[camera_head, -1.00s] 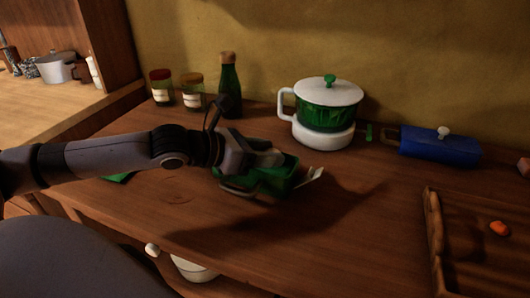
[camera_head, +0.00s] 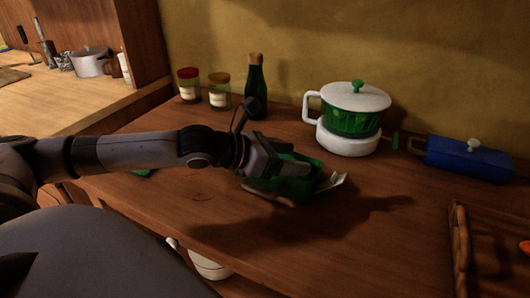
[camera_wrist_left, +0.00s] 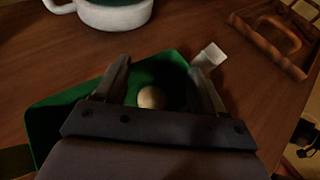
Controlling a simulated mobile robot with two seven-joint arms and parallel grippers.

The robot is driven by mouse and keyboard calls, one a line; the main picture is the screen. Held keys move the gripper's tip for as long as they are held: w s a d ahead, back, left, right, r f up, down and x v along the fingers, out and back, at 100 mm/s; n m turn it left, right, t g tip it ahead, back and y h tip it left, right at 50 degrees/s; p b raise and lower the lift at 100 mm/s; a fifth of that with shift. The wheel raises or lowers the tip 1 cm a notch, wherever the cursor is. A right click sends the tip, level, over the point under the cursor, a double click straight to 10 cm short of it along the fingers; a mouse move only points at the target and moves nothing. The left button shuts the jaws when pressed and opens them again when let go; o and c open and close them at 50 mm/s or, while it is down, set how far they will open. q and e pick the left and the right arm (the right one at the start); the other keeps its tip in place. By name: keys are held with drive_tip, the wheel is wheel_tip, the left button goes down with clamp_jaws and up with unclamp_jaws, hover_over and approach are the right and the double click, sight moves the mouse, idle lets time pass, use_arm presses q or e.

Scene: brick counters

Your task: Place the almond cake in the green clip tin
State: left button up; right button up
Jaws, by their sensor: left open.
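The green clip tin (camera_head: 315,180) stands open on the wooden counter, partly hidden under my left gripper (camera_head: 287,170). A pale clip or flap sticks out at its right side. In the left wrist view the tin (camera_wrist_left: 60,112) lies below the gripper. A round beige thing, seemingly the almond cake (camera_wrist_left: 151,97), sits inside it on the green floor. My left gripper's two fingers (camera_wrist_left: 160,78) are apart, on either side of the cake in the picture. I cannot tell whether they touch it. My right gripper is not in view.
Behind the tin stand a white and green pot (camera_head: 352,115), a dark green bottle (camera_head: 255,85) and two jars (camera_head: 219,92). A blue box (camera_head: 470,160) and a wooden tray (camera_head: 459,250) are at the right. The counter in front of the tin is clear.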

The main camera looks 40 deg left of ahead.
use_arm(q)
drive_tip(key=shift+v, duration=1)
drive_tip(key=shift+s+a+r+b, duration=0.25)
drive_tip(key=shift+s+r+b, duration=0.1)
drive_tip(key=shift+s+r, duration=0.1)
drive_tip(key=shift+s+a+b, duration=0.15)
drive_tip(key=shift+a+b, duration=0.05)
drive_tip(key=shift+b, duration=0.2)
drive_tip(key=b+v, duration=0.3)
drive_tip(key=v, duration=0.5)
drive_tip(key=shift+s+r+b, duration=0.2)
drive_tip(key=shift+b, duration=0.15)
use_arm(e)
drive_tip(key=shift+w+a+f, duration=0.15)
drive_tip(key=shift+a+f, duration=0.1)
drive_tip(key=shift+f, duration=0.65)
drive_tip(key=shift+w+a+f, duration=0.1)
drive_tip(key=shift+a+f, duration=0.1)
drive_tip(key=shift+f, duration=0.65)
